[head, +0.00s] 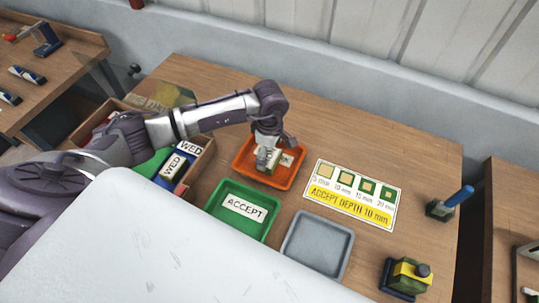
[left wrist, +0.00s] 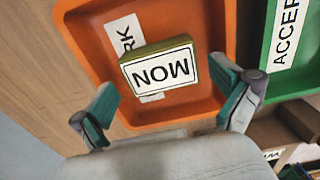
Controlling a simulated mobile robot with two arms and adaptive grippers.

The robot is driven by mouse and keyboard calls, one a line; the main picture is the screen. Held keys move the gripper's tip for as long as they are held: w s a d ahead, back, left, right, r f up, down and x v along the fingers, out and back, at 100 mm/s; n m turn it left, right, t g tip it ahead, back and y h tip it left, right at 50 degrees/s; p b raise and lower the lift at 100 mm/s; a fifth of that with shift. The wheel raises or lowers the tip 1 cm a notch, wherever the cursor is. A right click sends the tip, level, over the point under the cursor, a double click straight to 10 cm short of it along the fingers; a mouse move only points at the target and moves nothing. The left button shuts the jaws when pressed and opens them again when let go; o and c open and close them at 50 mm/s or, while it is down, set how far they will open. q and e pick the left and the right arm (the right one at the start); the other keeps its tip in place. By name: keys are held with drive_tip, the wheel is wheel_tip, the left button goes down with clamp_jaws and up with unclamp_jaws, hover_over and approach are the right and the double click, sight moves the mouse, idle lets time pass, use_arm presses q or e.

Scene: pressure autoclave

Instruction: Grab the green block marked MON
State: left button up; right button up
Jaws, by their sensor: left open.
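The block marked MON (left wrist: 160,72) has a white label face and olive-green sides. It lies in the orange tray (left wrist: 75,30), partly over the tray's white label, of which only "RK" reads. My left gripper (left wrist: 165,78) is open, its two fingers on either side of the block with gaps showing; I cannot tell its height over the block. In the head view my left gripper (head: 268,150) is over the orange tray (head: 291,181) and partly hides the block. My right gripper is not in view.
The green ACCEPT tray (head: 218,199) and an empty grey tray (head: 318,246) stand in front. A wooden box (head: 203,163) with WED blocks is at left. A depth card (head: 350,194) lies right.

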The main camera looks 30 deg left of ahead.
use_arm(q)
drive_tip(key=shift+f, duration=0.55)
drive_tip(key=c, duration=1)
drive_tip(key=shift+r, duration=0.1)
